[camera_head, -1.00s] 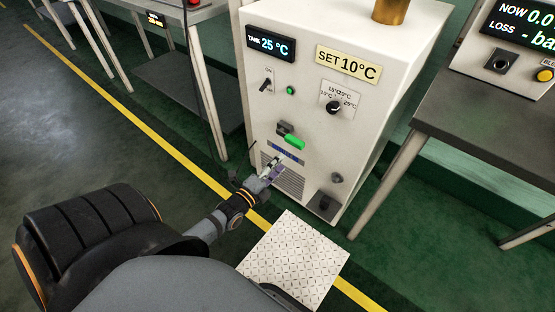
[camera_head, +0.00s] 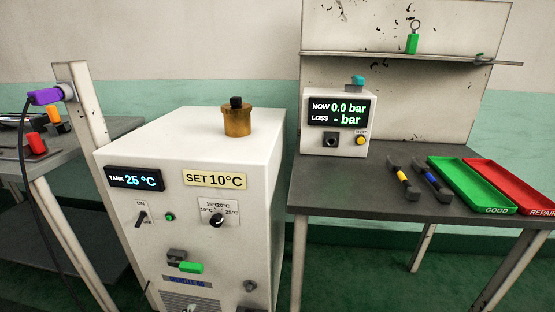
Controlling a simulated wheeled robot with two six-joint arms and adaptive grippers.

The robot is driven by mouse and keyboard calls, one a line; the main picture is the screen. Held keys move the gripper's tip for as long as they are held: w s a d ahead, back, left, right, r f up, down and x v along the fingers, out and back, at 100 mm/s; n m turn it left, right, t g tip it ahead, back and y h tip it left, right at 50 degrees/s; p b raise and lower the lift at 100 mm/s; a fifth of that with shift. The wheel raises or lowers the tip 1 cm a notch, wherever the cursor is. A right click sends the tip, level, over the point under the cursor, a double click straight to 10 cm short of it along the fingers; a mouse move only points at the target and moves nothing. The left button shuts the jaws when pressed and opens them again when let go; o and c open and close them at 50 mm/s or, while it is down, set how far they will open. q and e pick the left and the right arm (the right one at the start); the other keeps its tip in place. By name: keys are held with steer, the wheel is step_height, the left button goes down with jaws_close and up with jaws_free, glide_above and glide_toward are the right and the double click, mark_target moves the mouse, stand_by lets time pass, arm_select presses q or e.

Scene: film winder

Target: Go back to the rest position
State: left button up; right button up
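Neither of my grippers shows in the head view, and no part of my arms is in the picture. The white tank unit (camera_head: 125,225) stands at the lower left. Its display (camera_head: 136,178) reads TANK 25 °C, and a label (camera_head: 215,179) reads SET 10°C. A toggle switch (camera_head: 143,217), a green lamp (camera_head: 170,216), a black dial (camera_head: 217,220) and a green-handled valve (camera_head: 190,267) are on its front. The lower part of the front is cut off by the picture's bottom edge.
A grey bench (camera_head: 340,192) at right carries a gauge box (camera_head: 315,146), two tools (camera_head: 404,178), a green GOOD tray (camera_head: 476,189) and a red REPAIR tray (camera_head: 518,188). Another table (camera_head: 60,160) stands at left with a dark cable. A brass cap (camera_head: 238,122) tops the unit.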

arm_select(q)
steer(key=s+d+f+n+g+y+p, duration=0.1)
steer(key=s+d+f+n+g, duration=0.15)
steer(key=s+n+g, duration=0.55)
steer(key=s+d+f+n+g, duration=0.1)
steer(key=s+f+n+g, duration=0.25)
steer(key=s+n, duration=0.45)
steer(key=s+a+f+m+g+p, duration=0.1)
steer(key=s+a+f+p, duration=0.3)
steer(key=p, duration=1.1)
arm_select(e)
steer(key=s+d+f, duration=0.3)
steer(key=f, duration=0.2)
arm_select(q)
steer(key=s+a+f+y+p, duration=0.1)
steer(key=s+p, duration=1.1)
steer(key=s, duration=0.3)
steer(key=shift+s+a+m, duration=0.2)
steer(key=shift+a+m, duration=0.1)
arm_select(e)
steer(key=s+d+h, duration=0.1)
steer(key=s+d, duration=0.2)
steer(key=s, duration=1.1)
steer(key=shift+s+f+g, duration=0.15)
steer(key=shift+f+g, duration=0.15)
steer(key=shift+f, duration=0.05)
